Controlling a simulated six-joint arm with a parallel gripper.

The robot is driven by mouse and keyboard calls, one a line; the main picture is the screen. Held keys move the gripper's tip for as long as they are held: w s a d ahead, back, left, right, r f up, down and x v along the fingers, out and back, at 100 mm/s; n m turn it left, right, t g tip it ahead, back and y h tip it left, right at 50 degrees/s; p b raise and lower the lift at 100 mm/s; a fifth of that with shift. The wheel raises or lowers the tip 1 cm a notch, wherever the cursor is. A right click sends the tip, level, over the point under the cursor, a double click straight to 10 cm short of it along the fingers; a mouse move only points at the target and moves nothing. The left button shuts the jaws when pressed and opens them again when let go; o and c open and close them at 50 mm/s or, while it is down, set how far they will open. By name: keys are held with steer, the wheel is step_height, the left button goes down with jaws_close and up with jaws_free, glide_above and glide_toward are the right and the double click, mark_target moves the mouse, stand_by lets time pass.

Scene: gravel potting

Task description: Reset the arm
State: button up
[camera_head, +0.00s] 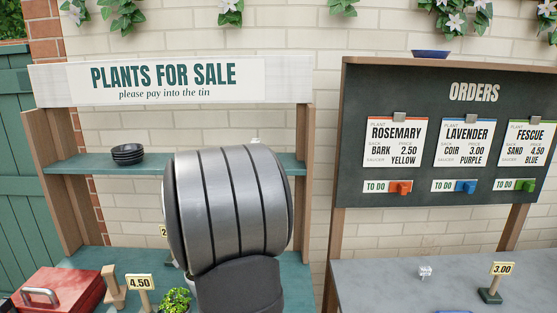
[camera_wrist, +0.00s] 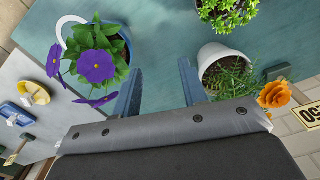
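My gripper (camera_wrist: 160,68) shows in the wrist view with its two blue-grey fingers apart and nothing between them. Teal shelf surface (camera_wrist: 160,40) lies behind the gap. A purple-flowered plant (camera_wrist: 97,66) in a blue pot is left of the fingers. A white pot (camera_wrist: 213,52) with a thin-leaved green plant is close to the right finger; I cannot tell whether they touch. In the head view my arm fills the middle and hides my gripper and part of the stand.
Orange flowers (camera_wrist: 275,95) and a price sign (camera_wrist: 303,120) are at the wrist view's right. A yellow dish (camera_wrist: 35,92) lies on the grey counter. In the head view, a red tin (camera_head: 60,291), stacked black saucers (camera_head: 128,154) and the orders board (camera_head: 470,135) surround my arm.

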steer(key=w+d+f+m, duration=0.1)
steer(key=w+d+m, duration=0.1)
steer(key=d, duration=0.9)
steer(key=w+d+m, duration=0.2)
steer(key=d+m, duration=0.1)
steer(key=d, duration=0.8)
steer(key=w+d+f+m, duration=0.1)
steer(key=w+d+m, duration=0.1)
steer(key=d, duration=0.9)
steer(key=shift+w+d+f+m, duration=0.15)
steer(key=shift+w+f+m, duration=0.2)
steer(key=shift+m, duration=0.45)
